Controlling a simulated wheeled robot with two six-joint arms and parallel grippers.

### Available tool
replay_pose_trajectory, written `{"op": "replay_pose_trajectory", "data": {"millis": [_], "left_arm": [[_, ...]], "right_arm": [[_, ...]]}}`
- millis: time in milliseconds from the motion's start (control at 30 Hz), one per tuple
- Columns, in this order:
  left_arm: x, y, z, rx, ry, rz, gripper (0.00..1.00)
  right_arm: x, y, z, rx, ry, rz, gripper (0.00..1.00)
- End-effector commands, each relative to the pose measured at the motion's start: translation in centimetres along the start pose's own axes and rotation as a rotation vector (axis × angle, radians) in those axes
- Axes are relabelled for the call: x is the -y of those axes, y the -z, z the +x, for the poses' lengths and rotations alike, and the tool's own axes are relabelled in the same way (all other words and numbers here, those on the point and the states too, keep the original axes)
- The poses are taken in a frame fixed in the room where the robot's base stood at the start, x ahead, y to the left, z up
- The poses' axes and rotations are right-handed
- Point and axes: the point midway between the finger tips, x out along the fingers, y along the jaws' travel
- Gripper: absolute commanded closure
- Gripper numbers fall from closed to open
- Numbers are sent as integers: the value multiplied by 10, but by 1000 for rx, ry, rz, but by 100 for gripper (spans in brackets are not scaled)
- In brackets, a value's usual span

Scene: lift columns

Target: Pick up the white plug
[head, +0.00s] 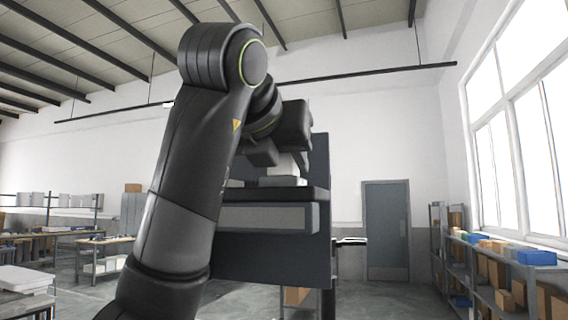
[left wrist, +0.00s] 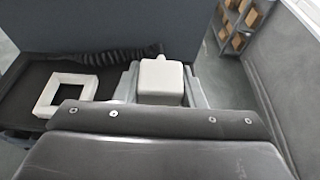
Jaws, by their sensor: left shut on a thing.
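The white plug (left wrist: 162,80) is a block with rounded edges in the left wrist view. My left gripper (left wrist: 161,88) is shut on it, with one grey finger at each side. In the head view the left gripper (head: 277,155) points down over the dark tray, and part of the white plug (head: 287,166) shows below it. Whether the plug touches the tray cannot be told. A white square frame (left wrist: 45,97) with an open middle lies on the dark tray, left of the plug in the wrist view. My right gripper is not in view.
The dark tray (head: 305,194) has a grey front and a tall dark panel (head: 320,160) behind it. A black ribbed cable (left wrist: 105,60) runs behind the frame and plug. Shelves with boxes (head: 490,262), a grey door (head: 386,228) and benches (head: 100,243) stand farther off.

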Motion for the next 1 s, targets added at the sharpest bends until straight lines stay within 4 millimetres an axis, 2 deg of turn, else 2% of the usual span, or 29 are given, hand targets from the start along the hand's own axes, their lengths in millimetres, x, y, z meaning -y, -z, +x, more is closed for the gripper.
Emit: {"op": "replay_pose_trajectory", "data": {"millis": [267,800,1000], "left_arm": [[0,-12,-5,3,0,1,87],[0,-78,-29,1,0,0,87],[0,-91,-34,1,0,0,87]], "right_arm": [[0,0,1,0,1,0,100],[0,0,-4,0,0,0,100],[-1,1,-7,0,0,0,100]]}}
